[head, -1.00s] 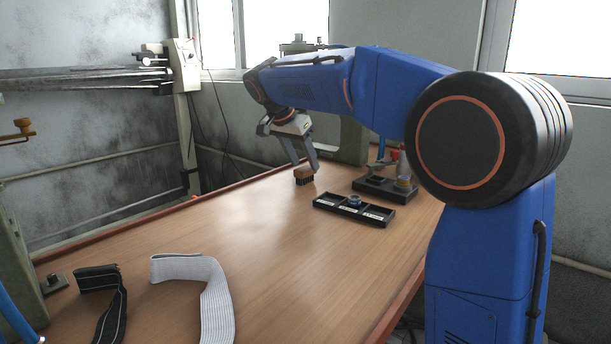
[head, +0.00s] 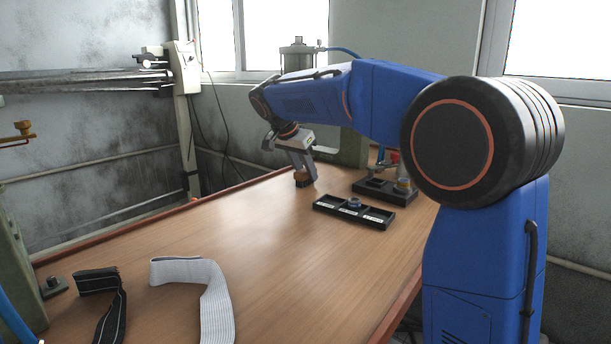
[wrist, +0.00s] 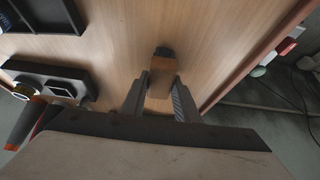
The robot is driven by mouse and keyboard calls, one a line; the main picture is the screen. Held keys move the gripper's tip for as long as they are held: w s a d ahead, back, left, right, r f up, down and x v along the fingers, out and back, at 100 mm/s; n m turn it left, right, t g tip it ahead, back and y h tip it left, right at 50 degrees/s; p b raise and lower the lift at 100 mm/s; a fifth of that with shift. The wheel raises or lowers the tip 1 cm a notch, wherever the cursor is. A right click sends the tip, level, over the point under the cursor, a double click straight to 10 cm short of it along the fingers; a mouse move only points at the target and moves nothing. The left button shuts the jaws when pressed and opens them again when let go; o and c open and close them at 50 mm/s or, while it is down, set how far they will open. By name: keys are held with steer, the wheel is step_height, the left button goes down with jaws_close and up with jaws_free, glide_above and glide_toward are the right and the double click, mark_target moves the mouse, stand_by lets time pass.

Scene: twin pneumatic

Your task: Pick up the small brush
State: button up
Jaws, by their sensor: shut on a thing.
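The small brush (head: 302,181) has a brown wooden body and dark bristles. It is at the far part of the wooden table (head: 230,235), with its bristles down at or near the tabletop. My gripper (head: 304,178) reaches down to it from above. In the wrist view the brush's wooden body (wrist: 160,82) sits between the two fingers of my gripper (wrist: 160,88), which are shut on it. A dark end of the brush shows beyond the wood. I cannot tell whether the bristles touch the table.
A black sectioned tray (head: 325,206) holding a small round part stands to the right of the brush, with a black block holder (head: 370,193) behind it. A white strap (head: 215,290) and a black strap (head: 112,305) lie at the front left. The middle of the table is clear.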

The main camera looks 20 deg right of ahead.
step_height(320, 180, up, 10)
stand_by(0.5)
steer(key=o, duration=0.5)
steer(key=c, duration=0.3)
